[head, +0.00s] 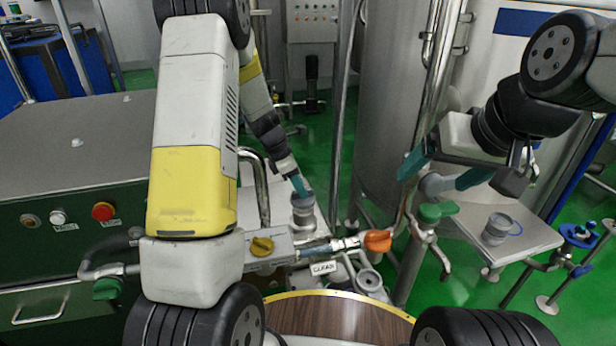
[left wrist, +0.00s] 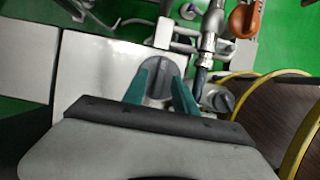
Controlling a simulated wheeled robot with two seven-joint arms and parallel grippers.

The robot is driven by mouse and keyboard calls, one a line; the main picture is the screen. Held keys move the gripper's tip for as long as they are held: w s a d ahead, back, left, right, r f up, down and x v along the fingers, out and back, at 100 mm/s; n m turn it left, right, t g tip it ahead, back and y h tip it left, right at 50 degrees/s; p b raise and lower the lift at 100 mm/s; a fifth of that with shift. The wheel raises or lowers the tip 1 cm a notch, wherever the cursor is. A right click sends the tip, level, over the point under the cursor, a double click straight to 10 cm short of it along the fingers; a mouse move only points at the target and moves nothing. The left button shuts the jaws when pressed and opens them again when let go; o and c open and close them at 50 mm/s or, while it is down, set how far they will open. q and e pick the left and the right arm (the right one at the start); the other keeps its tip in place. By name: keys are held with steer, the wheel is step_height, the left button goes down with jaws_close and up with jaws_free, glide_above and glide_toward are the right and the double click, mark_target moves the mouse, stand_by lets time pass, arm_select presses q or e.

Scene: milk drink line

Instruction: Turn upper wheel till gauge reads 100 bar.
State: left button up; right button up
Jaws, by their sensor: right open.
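My left gripper (head: 300,186) reaches down to a round grey wheel or knob (head: 303,202) on a short cylinder beside the CLEAN label. In the left wrist view its two teal fingers (left wrist: 163,80) stand apart, one on each side of a raised part of the grey knob (left wrist: 154,72). I cannot tell whether they press on it. My right gripper (head: 442,172) is open and empty, in the air above the green valve handle (head: 436,212). I can make out no gauge reading, and cannot tell which wheel is the upper one.
An orange handle (head: 377,241) sits on the pipe right of the yellow knob (head: 262,246). A grey cup-shaped fitting (head: 497,228) stands on the right-hand plate. A green cabinet (head: 60,220) fills the left, a steel tank (head: 395,110) the back. A wood-patterned round top (head: 335,318) lies in front.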

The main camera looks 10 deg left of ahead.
arm_select(q)
steer(key=shift+d+f, duration=0.2)
steer(key=shift+f, duration=0.3)
steer(key=shift+c, duration=0.4)
jaws_close()
steer(key=shift+w+m, duration=0.1)
steer(key=shift+m, duration=0.4)
steer(key=m+g, duration=0.1)
steer(key=m, duration=0.1)
steer(key=shift+w+m, duration=0.1)
steer(key=shift+m, duration=0.3)
steer(key=shift+w+m+g, duration=0.1)
steer(key=shift+m+g, duration=1.1)
steer(key=shift+m, duration=1.3)
